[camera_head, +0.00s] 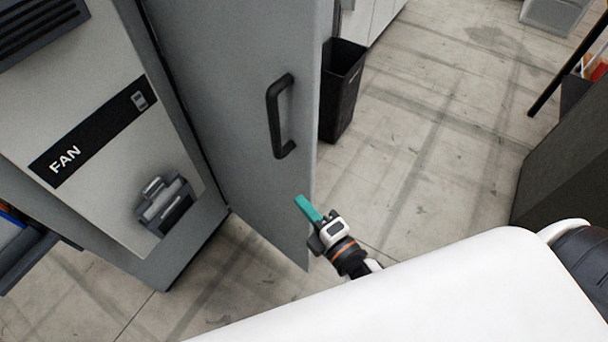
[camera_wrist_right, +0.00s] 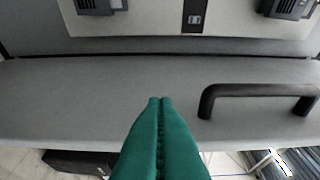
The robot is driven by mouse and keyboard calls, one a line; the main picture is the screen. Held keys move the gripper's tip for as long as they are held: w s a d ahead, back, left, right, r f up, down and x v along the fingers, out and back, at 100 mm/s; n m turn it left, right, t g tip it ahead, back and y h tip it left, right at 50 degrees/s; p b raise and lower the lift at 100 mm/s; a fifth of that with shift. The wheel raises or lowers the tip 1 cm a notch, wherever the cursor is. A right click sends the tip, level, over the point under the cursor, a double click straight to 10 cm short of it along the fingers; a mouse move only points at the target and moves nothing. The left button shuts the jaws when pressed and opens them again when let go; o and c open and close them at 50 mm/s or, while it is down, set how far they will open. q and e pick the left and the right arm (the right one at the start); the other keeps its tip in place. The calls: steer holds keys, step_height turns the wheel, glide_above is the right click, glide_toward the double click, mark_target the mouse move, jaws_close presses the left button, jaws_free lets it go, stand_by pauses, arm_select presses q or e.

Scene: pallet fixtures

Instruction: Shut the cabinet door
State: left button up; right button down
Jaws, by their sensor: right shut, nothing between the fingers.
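The grey cabinet door (camera_head: 235,110) stands ajar in the head view, with a black bar handle (camera_head: 282,115) on its face. The cabinet front (camera_head: 90,120) with a FAN label is to its left. My right gripper (camera_head: 302,203), with teal fingers, is shut and empty in front of the lower door, below the handle, near its free edge. In the right wrist view the shut fingers (camera_wrist_right: 160,105) point at the door panel (camera_wrist_right: 90,95), left of the handle (camera_wrist_right: 258,92). Whether they touch the panel I cannot tell. My left gripper is not in view.
A black bin (camera_head: 342,90) stands on the floor behind the door's free edge. A dark grey box-like unit (camera_head: 565,150) is at the right. The tiled floor (camera_head: 430,140) between them is clear. A drawer or tray (camera_head: 25,245) juts out at the lower left.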

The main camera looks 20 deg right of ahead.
mark_target(304, 179)
steer(key=shift+w+d+p, duration=0.35)
steer(key=shift+w+p, duration=0.1)
steer(key=shift+w, duration=0.65)
steer(key=shift+w+d+p, duration=0.3)
steer(key=shift+w+p, duration=0.1)
steer(key=shift+w, duration=0.7)
steer(key=shift+w+d+p, duration=0.35)
steer(key=shift+w+p, duration=0.1)
steer(key=shift+w, duration=0.65)
